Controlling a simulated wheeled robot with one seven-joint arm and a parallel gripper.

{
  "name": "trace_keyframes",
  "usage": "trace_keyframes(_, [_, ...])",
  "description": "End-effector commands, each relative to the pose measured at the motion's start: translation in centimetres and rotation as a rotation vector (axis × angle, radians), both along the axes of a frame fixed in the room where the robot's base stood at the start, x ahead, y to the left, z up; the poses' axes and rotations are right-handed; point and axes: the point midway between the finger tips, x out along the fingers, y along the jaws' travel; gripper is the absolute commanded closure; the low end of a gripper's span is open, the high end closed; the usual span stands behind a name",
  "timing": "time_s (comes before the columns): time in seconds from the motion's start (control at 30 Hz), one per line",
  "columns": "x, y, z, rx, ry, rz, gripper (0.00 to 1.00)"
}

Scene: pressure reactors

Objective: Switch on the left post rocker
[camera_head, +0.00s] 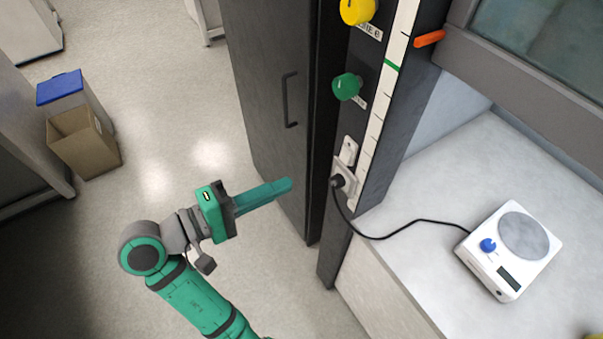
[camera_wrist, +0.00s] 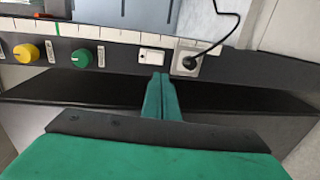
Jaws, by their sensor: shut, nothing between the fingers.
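The white rocker switch (camera_head: 348,151) sits on the dark left post (camera_head: 386,115), between the green knob above and the socket below. In the wrist view the rocker (camera_wrist: 152,56) lies just beyond my fingertips, and the tips come close to its lower edge. Whether they touch it I cannot tell there. In the head view my green gripper (camera_head: 288,185) is shut and empty, pointing right toward the post, with a gap between its tips and the rocker. The shut fingers also show in the wrist view (camera_wrist: 161,78). Which side of the rocker is pressed is too small to tell.
A black plug sits in the socket (camera_head: 345,183), its cable running to a white balance (camera_head: 510,250) on the bench. A green knob (camera_head: 346,87) and yellow knob (camera_head: 357,10) are higher on the post. An orange handle (camera_head: 429,38) is on the sash. A dark cabinet door (camera_head: 265,90) stands left.

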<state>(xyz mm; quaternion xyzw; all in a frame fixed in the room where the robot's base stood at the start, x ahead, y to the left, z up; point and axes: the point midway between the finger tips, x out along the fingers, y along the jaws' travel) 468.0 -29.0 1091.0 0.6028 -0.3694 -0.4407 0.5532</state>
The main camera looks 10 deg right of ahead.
Motion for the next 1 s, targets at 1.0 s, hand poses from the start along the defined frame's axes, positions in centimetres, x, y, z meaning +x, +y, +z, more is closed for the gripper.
trace_keyframes(1.0, [4.4,-12.3,-1.6,-0.001,0.0,0.0,1.0])
